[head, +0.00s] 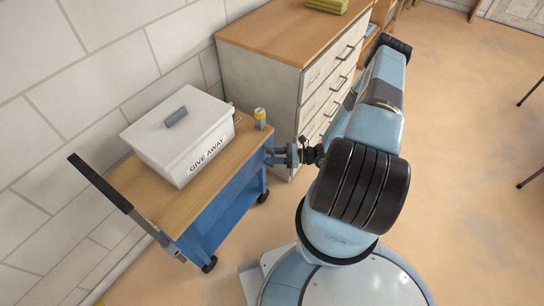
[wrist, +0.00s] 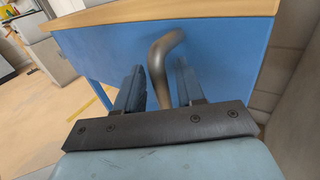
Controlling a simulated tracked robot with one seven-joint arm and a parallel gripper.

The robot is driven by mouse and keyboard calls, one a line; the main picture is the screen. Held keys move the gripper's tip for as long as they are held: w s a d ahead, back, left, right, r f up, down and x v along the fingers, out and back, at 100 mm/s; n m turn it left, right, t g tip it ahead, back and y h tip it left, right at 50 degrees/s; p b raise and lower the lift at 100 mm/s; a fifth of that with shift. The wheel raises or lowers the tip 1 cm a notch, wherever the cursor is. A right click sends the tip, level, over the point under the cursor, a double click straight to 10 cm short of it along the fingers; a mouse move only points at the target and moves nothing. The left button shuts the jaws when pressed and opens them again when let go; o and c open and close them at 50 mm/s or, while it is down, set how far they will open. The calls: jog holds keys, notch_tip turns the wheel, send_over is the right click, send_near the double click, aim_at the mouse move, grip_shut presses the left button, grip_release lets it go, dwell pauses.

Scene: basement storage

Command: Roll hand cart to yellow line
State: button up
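The hand cart (head: 232,192) has a wooden top, a blue body and dark casters. It stands beside the wall, with a black push bar at its left end. A blue side panel (wrist: 90,52) of the cart fills much of the wrist view, with a bent metal handle (wrist: 160,70) on it. My gripper (head: 271,156) is at the cart's right end. In the wrist view my gripper (wrist: 160,88) has its fingers on either side of the handle, with gaps visible. A yellow line (wrist: 103,96) shows on the floor in the wrist view.
A white lidded box (head: 178,135) marked GIVE AWAY and a small yellow-and-grey can (head: 260,118) stand on the cart. A drawer cabinet (head: 262,72) is close behind the cart's right end. Open floor (head: 455,130) lies to the right, with thin dark legs at the edge.

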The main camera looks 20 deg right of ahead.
grip_shut()
dwell(0.4)
